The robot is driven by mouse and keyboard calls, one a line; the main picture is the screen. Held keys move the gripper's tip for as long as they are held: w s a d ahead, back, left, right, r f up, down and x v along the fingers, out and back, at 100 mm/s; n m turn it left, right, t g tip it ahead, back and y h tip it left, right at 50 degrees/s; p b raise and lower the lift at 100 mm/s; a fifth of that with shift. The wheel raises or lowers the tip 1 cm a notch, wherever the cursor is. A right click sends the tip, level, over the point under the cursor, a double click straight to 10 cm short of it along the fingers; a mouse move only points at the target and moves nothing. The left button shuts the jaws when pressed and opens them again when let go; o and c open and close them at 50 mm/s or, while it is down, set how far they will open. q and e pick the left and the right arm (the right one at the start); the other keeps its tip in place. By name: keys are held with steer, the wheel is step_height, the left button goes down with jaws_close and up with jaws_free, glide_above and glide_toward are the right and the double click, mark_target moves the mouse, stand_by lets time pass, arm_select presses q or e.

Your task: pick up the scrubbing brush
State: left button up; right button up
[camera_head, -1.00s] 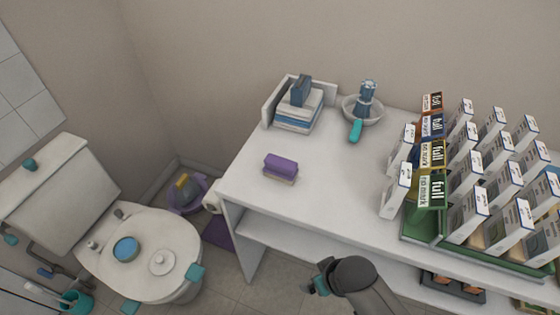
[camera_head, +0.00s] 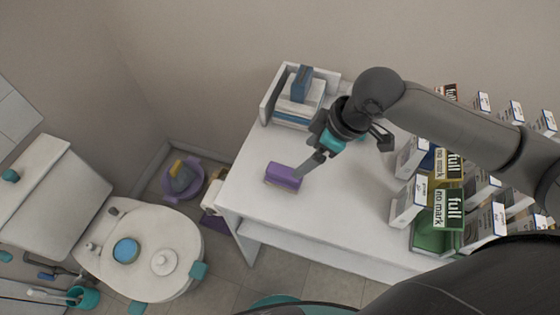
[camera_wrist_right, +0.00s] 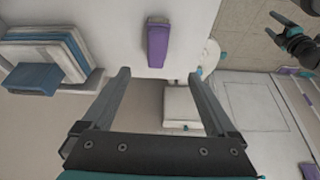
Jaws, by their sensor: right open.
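The scrubbing brush, a purple block (camera_head: 283,176) with a pale underside, lies on the white table near its left edge. It also shows in the right wrist view (camera_wrist_right: 158,44), beyond the fingertips and between their lines. My right gripper (camera_wrist_right: 158,76) is open and empty. In the head view it is above the table, with one finger close to the brush's right end; I cannot tell whether they touch. A dark gripper, seemingly my left one (camera_wrist_right: 291,32), shows at the upper right of the wrist view; its jaws are unclear.
A white holder (camera_head: 267,100) with a blue and white stack stands at the table's back left. White and coloured boxes (camera_head: 447,203) stand on the right, partly behind my right arm. A toilet (camera_head: 150,245) is at the left. The table front is clear.

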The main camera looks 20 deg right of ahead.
mark_target(288, 172)
steer(key=b+x, duration=0.1)
steer(key=x, duration=0.8)
steer(key=shift+d, duration=0.15)
steer(key=shift+b+x, duration=0.6)
steer(key=shift+x, duration=2.4)
arm_select(q)
steer(key=shift+s+f, duration=0.25)
steer(key=shift+f, duration=0.3)
steer(key=shift+s+f, duration=0.25)
steer(key=shift+f, duration=0.3)
arm_select(e)
steer(key=shift+d, duration=0.25)
steer(key=shift+c, duration=0.2)
arm_select(q)
steer(key=shift+a, duration=0.1)
arm_select(e)
jaws_close()
